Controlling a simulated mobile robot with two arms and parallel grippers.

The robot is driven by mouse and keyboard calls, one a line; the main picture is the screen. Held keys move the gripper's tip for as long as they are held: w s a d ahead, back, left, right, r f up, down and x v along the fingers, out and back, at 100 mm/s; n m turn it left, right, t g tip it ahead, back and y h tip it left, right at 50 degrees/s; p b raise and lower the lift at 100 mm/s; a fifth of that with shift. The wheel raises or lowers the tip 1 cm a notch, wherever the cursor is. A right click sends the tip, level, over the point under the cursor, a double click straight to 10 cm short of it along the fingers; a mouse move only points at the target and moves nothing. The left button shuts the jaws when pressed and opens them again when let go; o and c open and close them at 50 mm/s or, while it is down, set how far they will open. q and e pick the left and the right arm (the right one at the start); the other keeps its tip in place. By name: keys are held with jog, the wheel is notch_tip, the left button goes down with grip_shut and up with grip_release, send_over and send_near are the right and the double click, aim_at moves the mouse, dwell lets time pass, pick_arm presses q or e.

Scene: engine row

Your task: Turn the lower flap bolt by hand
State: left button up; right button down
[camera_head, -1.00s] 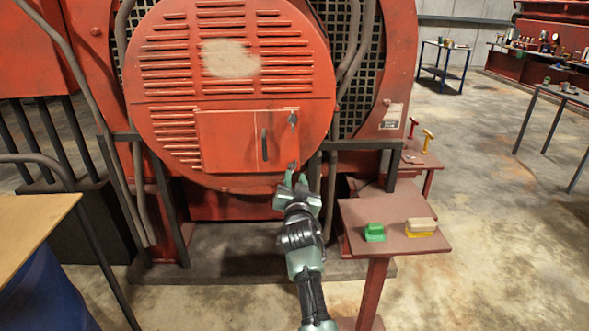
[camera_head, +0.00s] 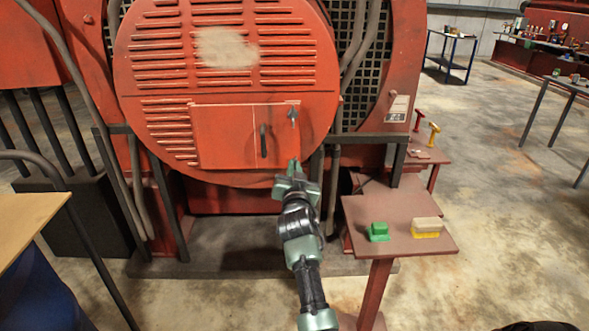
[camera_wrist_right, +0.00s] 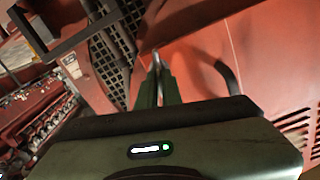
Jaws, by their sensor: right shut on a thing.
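The red flap (camera_head: 228,140) is set low in the round red engine cover and has a dark vertical handle (camera_head: 263,141). A dark upper bolt (camera_head: 293,116) shows near the flap's upper right corner. My right gripper (camera_head: 294,168) is at the flap's lower right corner, shut on the lower flap bolt, which its fingers mostly hide. In the right wrist view the two fingers (camera_wrist_right: 158,82) are close together against the red cover, with the curved flap handle (camera_wrist_right: 227,77) to their right. My left gripper is not in view.
A small red-brown stand (camera_head: 400,222) at the right holds a green block (camera_head: 378,231) and a yellow-and-tan brush-like block (camera_head: 427,227). Behind it is a lower stand with red and yellow handled tools (camera_head: 433,135). Dark pipes flank the cover.

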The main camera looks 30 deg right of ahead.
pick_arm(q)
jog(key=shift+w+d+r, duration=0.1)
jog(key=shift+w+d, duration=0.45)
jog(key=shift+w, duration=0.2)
pick_arm(e)
jog(key=n, duration=0.3)
